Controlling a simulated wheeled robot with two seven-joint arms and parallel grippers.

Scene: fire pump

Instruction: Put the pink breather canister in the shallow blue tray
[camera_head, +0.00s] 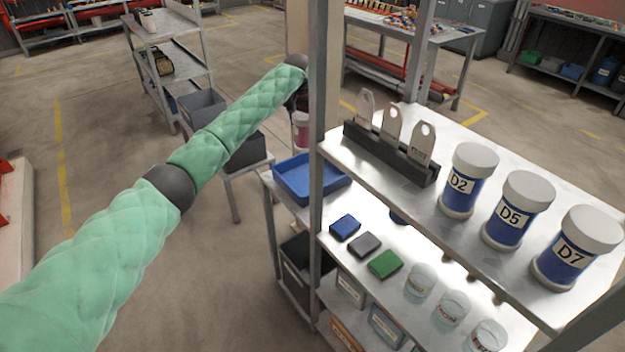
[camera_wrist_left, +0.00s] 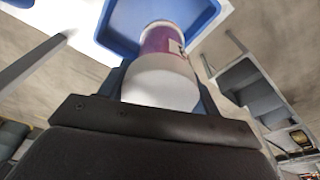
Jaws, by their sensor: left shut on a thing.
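The pink breather canister (camera_head: 301,136) hangs upright below my left gripper (camera_head: 299,104), partly hidden by the shelf post. In the left wrist view the canister (camera_wrist_left: 160,42) shows a white end and a pink-purple band, with the fingers of my left gripper (camera_wrist_left: 160,95) shut around it. The shallow blue tray (camera_head: 291,184) lies on the left end of the bench, behind the post. The canister is above the bench, near the tray's far side in the head view. The tray (camera_wrist_left: 118,30) appears beyond the canister in the wrist view. My right gripper is not in view.
The metal shelf post (camera_head: 318,130) stands close beside my left gripper. The upper shelf holds blue jars (camera_head: 508,213) and a black rack (camera_head: 388,152) with tags. Coloured blocks (camera_head: 365,243) and clear jars (camera_head: 452,305) stand below. Grey bins (camera_head: 204,108) stand to the left.

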